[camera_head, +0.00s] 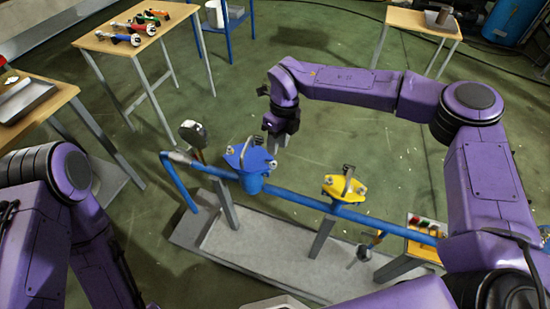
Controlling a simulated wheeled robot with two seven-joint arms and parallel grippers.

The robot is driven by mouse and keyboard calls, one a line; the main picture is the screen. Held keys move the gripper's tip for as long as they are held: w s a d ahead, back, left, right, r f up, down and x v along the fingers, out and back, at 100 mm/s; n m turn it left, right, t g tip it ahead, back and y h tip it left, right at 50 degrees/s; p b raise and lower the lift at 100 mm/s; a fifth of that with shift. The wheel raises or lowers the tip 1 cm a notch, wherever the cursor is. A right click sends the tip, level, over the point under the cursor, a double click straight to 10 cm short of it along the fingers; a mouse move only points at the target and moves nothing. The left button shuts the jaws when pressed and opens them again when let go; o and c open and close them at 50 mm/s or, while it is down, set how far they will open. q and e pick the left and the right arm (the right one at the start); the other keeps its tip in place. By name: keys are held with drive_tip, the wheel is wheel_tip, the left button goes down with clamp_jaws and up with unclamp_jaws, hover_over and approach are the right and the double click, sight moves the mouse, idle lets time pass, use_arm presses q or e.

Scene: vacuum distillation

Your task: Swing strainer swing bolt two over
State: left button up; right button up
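A blue pipe (298,198) runs on posts and carries a blue flanged body (250,158) with a bail-like handle and bolts on top. A yellow flanged body (343,188) with a similar handle sits on the pipe to its right. I cannot tell for sure which is the strainer, and its swing bolts are too small to tell apart. My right gripper (277,141) points down, just right of and above the blue body in the picture; whether it touches anything is unclear. Its fingers seem empty, but their gap is not clear. My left gripper is out of view.
A dark-headed gauge or knob (192,133) stands left of the blue body. A button box (420,227) is at the pipe's right end. A grey drip tray (250,243) lies below. A table with colourful tools (135,36) stands at the back left.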

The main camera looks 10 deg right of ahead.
sight(271, 163)
drive_tip(key=f, duration=0.4)
drive_tip(key=f+p, duration=0.1)
drive_tip(key=f, duration=0.1)
drive_tip(key=shift+s+a+f, duration=0.1)
drive_tip(key=shift+s+a, duration=0.2)
drive_tip(key=shift+a, duration=0.05)
drive_tip(key=shift+a+f, duration=0.1)
drive_tip(key=shift+f, duration=0.15)
clamp_jaws()
drive_tip(key=shift+w+a+r+g+h, duration=0.2)
drive_tip(key=shift+a+g+h, duration=0.1)
drive_tip(key=shift+h, duration=0.2)
drive_tip(key=shift+w+a+g+h, duration=0.2)
drive_tip(key=shift+a+g+h, duration=0.1)
drive_tip(key=shift+w+a+f+g+h, duration=0.1)
drive_tip(key=shift+w+a+g+h, duration=0.2)
drive_tip(key=shift+h, duration=0.2)
drive_tip(key=shift+w+a+g+h+b, duration=0.25)
drive_tip(key=shift+a+g+h+b, duration=0.25)
drive_tip(key=shift+h+b, duration=0.2)
